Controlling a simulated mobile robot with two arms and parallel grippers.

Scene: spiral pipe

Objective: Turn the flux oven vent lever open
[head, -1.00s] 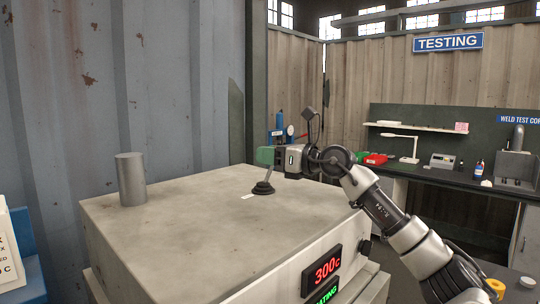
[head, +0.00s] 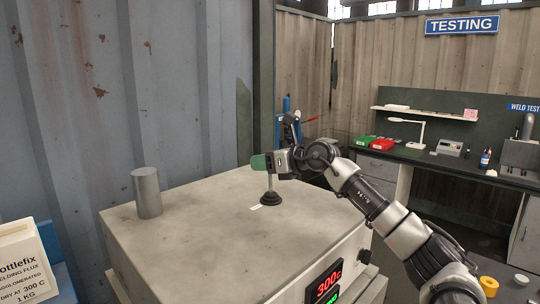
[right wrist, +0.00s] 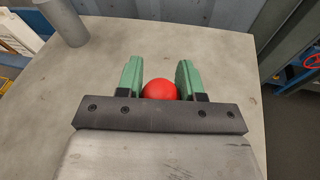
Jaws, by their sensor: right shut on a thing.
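The flux oven (head: 215,225) is a grey box with a flat top and a red 300 C display (head: 325,282) on its front. The vent lever (head: 270,194) stands on the oven top, with a black round base and a thin stem that looks close to upright. My right gripper (head: 262,162) is at the top of the lever, its green fingers hiding the knob in the head view. In the right wrist view, its green fingers (right wrist: 160,80) are shut on the lever's red ball knob (right wrist: 160,90). My left gripper is not in view.
A grey metal cylinder (head: 147,193) stands on the oven top at the left. A small white label (head: 255,207) lies beside the lever base. A flux box (head: 28,262) is at the lower left. A testing bench (head: 450,165) stands behind at the right.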

